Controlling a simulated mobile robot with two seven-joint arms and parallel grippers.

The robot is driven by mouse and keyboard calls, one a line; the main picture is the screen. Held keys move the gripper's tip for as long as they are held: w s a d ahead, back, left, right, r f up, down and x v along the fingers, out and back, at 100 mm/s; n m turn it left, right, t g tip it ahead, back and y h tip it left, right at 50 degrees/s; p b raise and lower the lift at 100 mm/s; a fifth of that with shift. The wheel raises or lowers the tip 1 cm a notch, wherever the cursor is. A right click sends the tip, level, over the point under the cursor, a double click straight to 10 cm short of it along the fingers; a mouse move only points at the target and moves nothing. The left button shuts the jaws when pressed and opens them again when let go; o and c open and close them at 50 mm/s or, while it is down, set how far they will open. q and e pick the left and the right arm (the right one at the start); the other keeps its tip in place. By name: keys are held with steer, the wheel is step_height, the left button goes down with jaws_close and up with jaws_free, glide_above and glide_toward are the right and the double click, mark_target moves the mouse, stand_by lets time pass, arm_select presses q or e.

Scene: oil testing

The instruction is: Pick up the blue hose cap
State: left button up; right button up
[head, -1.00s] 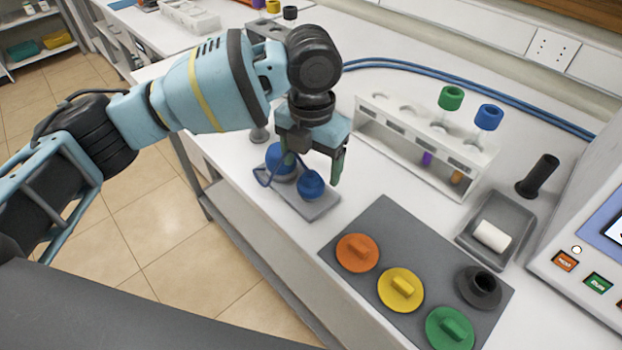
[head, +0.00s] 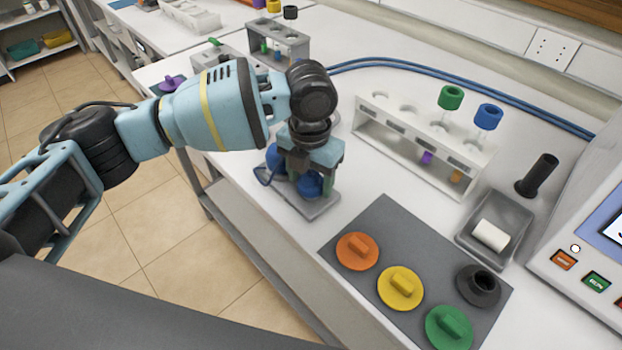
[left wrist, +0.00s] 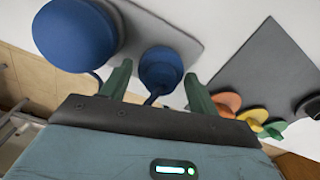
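The blue hose cap (head: 310,187) sits at the near right end of a small grey plate (head: 312,208) on the bench. In the left wrist view the cap (left wrist: 160,68) is round with a blue cord-like hose. My left gripper (head: 309,178) points down over the cap. Its green fingers are open, one on each side of the cap; in the left wrist view the gripper (left wrist: 157,76) shows gaps between fingers and cap. A larger blue round part (left wrist: 75,30) stands beside the cap on the plate, partly hidden in the head view. My right gripper is not in view.
A grey mat (head: 385,222) with orange, yellow and green caps lies to the right. A white tube rack (head: 400,145) stands behind, with a grey tray (head: 470,238) and a machine (head: 590,240) further right. The bench edge is close in front of the plate.

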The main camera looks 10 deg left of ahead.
mark_target(310, 179)
arm_select(q)
steer(key=c, duration=0.6)
steer(key=shift+r, duration=0.5)
steer(key=shift+c, duration=0.2)
steer(key=r, duration=0.1)
steer(key=s+r, duration=0.1)
steer(key=shift+d+r, duration=0.1)
steer(key=shift+r, duration=0.2)
steer(key=s+d+r, duration=0.1)
steer(key=s, duration=1.4)
steer(key=shift+r+p, duration=0.15)
steer(key=shift+p, duration=0.2)
